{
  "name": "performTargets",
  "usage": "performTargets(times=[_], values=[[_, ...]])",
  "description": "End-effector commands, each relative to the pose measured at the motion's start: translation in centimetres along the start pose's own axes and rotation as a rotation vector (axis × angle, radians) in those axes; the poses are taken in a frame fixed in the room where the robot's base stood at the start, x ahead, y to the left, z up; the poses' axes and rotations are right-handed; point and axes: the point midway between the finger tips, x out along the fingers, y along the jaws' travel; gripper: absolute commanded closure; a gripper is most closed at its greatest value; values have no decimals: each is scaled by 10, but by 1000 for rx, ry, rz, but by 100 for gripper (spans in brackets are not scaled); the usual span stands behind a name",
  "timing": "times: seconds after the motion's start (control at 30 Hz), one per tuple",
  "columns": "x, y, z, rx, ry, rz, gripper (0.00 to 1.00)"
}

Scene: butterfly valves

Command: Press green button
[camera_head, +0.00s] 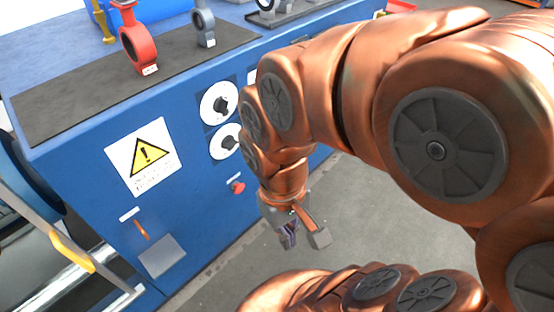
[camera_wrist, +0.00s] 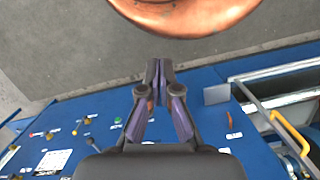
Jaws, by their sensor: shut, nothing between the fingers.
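My gripper (camera_head: 303,238) hangs in front of the side of the blue cabinet (camera_head: 70,165), at the right of its panel in the head view. In the wrist view, my gripper (camera_wrist: 159,68) has its fingertips together with nothing between them. A tiny green spot, likely the green button (camera_wrist: 117,120), shows on the blue panel left of the fingers in the wrist view. The fingers are apart from it. In the head view I cannot make out the button for certain; my arm covers part of the panel.
A red knob (camera_head: 237,187), two white dials (camera_head: 213,111) and a warning sign (camera_head: 126,163) are on the cabinet front. A red valve (camera_head: 137,45) and a grey valve (camera_head: 203,20) stand on its black top mat. A yellow-handled rail (camera_head: 72,252) is at lower left. Grey floor is open.

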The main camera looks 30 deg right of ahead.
Motion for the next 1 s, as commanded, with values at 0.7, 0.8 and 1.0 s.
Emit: performTargets(times=[0.7,0.8,1.0], values=[[62,-83,-77,208,-198,-476,100],[69,-96,-100,273,-237,-593,100],[81,-106,-155,424,-299,-829,100]])
